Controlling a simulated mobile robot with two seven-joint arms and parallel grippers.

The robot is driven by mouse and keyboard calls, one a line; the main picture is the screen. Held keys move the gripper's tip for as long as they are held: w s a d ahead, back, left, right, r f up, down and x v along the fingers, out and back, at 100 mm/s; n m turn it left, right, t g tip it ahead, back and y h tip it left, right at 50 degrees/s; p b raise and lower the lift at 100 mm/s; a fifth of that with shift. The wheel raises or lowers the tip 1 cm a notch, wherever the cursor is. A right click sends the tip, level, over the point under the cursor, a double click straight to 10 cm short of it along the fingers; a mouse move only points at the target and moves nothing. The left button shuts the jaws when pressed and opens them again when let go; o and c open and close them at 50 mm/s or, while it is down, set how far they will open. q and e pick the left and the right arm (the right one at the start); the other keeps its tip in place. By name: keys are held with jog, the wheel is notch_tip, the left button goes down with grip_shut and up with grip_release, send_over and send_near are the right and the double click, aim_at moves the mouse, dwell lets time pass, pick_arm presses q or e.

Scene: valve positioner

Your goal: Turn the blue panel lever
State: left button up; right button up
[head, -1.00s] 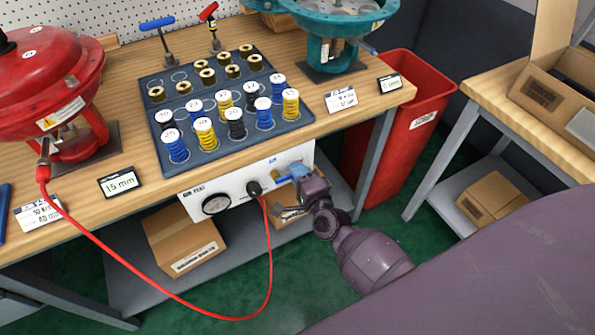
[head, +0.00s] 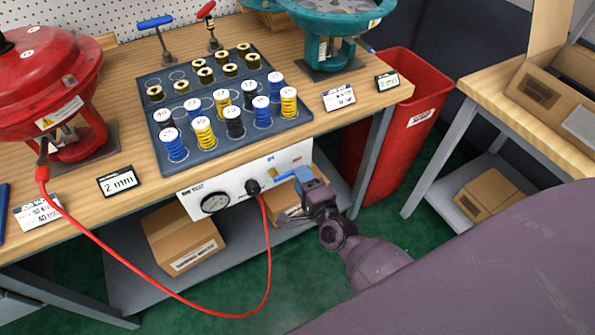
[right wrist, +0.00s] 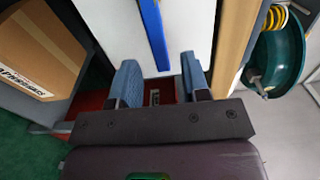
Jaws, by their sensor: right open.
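The blue panel lever (head: 285,177) is on the front of the white panel (head: 236,187) below the bench edge, near the panel's right end. In the head view it lies near horizontal, its right end slightly higher. My right gripper (head: 307,181) is just right of it, partly covering its right end. In the right wrist view the lever (right wrist: 153,32) is a blue bar against the white panel. Its near end shows between the two open fingertips (right wrist: 160,72), with no clear contact on either side. My left gripper is out of view.
A red hose (head: 269,265) hangs from the panel beside a round gauge (head: 215,202). Small displays (head: 118,181) and a dark tray of springs (head: 215,142) sit on the bench. A red bin (head: 412,135) stands to the right. A cardboard box (head: 185,240) is on the shelf below.

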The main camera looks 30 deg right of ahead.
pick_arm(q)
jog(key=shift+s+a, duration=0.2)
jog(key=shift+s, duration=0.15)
pick_arm(e)
jog(key=s, duration=0.7)
jog(key=shift+s, duration=0.25)
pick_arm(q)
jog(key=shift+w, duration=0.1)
pick_arm(e)
jog(key=shift+d, duration=0.1)
